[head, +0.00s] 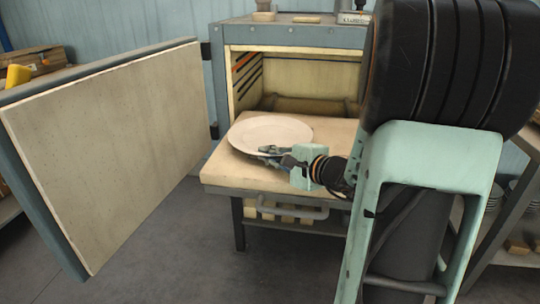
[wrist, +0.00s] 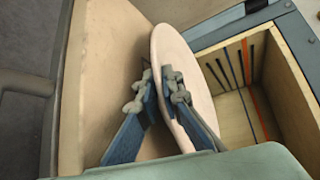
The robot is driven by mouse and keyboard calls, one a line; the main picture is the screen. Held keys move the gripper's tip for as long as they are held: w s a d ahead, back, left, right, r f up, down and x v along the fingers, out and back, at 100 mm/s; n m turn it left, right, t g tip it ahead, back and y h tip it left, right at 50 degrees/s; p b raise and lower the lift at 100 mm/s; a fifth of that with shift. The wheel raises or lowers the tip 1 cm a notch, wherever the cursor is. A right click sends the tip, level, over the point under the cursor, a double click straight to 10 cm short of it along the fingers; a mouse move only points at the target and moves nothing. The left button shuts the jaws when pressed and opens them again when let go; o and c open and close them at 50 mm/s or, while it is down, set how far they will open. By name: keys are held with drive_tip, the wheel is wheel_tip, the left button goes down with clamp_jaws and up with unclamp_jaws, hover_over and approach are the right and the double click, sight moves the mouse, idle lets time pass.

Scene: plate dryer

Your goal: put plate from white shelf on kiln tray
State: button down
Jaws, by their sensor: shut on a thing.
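The plate (head: 268,130) is round and pale. In the head view it is over the left part of the kiln tray (head: 225,172), a beige slab pulled out in front of the kiln opening. My gripper (head: 268,153) is shut on the plate's near rim. In the wrist view the fingers (wrist: 158,85) pinch the plate's edge (wrist: 188,70), with the tray (wrist: 105,60) beside it. I cannot tell whether the plate touches the tray or is just above it. The white shelf cannot be made out for certain.
The kiln (head: 300,38) stands open behind the tray, with dark and orange strips on its inner wall. Its thick door (head: 110,150) is swung wide at the left. A shelf unit with stacked dishes (head: 495,195) is at the right. The tray's right part is clear.

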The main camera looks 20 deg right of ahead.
idle(0.4)
drive_tip(key=c, duration=2.4)
unclamp_jaws()
drive_tip(key=shift+s+d+r, duration=0.1)
drive_tip(key=shift+s+r, duration=0.05)
drive_tip(key=shift+s, duration=0.15)
drive_tip(key=p+v, duration=0.2)
drive_tip(key=v, duration=0.8)
drive_tip(key=shift+s+d+r, duration=0.1)
drive_tip(key=shift+s+d, duration=0.05)
drive_tip(key=shift+s, duration=0.5)
